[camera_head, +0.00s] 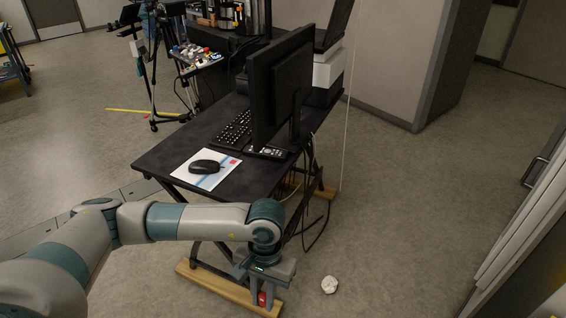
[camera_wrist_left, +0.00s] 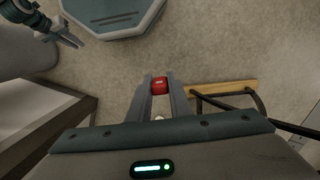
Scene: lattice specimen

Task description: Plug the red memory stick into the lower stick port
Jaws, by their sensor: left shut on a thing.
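The red memory stick (camera_head: 262,298) is between the fingertips of my left gripper (camera_head: 264,303), which is shut on it low in front of the desk. In the left wrist view the red stick (camera_wrist_left: 160,86) sits across the ends of the two grey fingers (camera_wrist_left: 159,81). My right gripper (camera_wrist_left: 68,42) shows small at the upper left of the left wrist view, its two fingers apart and empty. It is not in the head view. I cannot make out the lower stick port in either view.
A black desk (camera_head: 150,158) carries a monitor (camera_head: 277,85), keyboard (camera_head: 236,131) and mouse (camera_head: 206,167). Its wooden foot (camera_head: 222,287) lies near my left gripper. Cables hang below the desk. A white crumpled lump (camera_head: 329,285) lies on the floor. Floor right of the desk is mostly clear.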

